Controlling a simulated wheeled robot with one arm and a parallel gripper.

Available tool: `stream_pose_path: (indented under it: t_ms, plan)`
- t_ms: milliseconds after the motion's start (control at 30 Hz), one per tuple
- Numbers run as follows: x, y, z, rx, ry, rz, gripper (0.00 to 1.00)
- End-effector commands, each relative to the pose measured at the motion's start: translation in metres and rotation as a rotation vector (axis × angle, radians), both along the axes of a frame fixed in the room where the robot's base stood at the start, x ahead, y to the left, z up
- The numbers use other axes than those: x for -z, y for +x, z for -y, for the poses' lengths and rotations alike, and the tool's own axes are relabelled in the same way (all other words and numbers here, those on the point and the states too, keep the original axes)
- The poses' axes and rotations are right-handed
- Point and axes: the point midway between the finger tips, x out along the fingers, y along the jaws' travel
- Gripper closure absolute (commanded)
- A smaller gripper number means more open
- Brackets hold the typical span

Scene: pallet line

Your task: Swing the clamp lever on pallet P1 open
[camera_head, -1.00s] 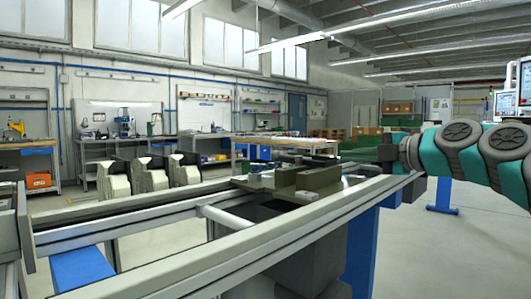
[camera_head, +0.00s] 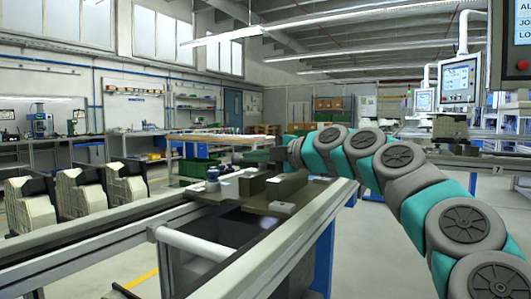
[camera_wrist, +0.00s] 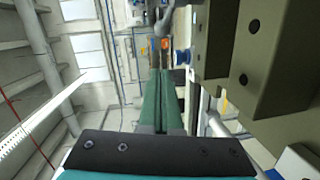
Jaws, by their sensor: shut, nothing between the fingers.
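An olive pallet plate (camera_head: 232,201) with raised blocks (camera_head: 286,186) sits on the conveyor rails; no P1 label is readable. A small blue-grey fitting (camera_head: 213,178) stands at its left; I cannot tell whether it is the clamp lever. My gripper (camera_head: 248,158) is above the far side of the pallet, with my arm reaching in from the right. In the wrist view, my gripper (camera_wrist: 166,75) is shut and empty. An olive block (camera_wrist: 276,62) with dark holes is close on its right. No lever is clearly identifiable.
Conveyor rails (camera_head: 100,262) run along the pallet line. Several pale, black-topped parts (camera_head: 78,194) stand left of the rails. A workbench (camera_head: 210,138) lies behind. Screens (camera_head: 460,79) stand at the right. Floor right of the rails is clear.

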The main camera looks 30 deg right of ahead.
Motion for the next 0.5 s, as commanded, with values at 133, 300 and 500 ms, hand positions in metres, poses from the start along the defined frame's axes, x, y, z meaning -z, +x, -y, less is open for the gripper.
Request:
stream_pose_path:
  t_ms: [133,300,500]
  plan:
    - [0.002,0.027,-0.014,0.0,-0.001,0.0,1.0]
    - [0.007,0.048,-0.006,0.002,0.001,-0.001,1.0]
    - [0.009,0.06,-0.001,0.002,0.0,0.002,1.0]
